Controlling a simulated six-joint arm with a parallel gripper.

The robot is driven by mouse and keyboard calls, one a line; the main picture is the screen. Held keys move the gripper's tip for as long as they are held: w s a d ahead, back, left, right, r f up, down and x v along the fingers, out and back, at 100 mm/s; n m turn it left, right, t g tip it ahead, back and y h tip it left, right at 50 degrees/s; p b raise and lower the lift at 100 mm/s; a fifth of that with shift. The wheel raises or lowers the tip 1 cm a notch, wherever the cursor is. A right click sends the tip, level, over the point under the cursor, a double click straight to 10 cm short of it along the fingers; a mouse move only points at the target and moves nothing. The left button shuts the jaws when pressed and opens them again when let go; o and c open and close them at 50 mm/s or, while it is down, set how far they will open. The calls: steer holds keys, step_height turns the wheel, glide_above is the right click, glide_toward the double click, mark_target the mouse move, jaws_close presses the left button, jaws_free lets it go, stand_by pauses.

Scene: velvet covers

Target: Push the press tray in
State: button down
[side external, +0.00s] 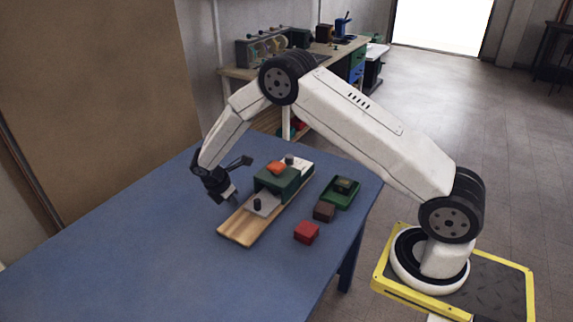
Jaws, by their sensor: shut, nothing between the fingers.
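The press is a dark green block (290,182) on a long wooden board (240,230) on the blue table. Its pale grey tray (268,207) sticks out of the block's near-left side, along the board. A black knob (257,204) stands on the tray. My gripper (234,198) points down, shut and empty, just left of the tray's outer end. I cannot tell whether the fingertips touch the tray or board. How far the tray runs inside the block is hidden.
An orange piece (276,168) sits on top of the block. A green dish (341,194) with a dark green and brown block in it, a brown block (324,211) and a red block (307,232) lie to the right. The blue table (130,255) is clear at left and front.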

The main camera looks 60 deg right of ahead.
steer(key=shift+v, duration=2.05)
steer(key=shift+r, duration=0.1)
steer(key=s+a+r+m+t+y, duration=0.1)
steer(key=s+a+r+m+y, duration=0.1)
steer(key=s+r+m, duration=0.3)
steer(key=s+a+r+m+t+y, duration=0.2)
steer(key=s+r+m, duration=0.3)
steer(key=s+m, duration=0.5)
steer(key=s, duration=0.8)
steer(key=shift+a+r+m, duration=0.25)
steer(key=shift+r+m, duration=0.15)
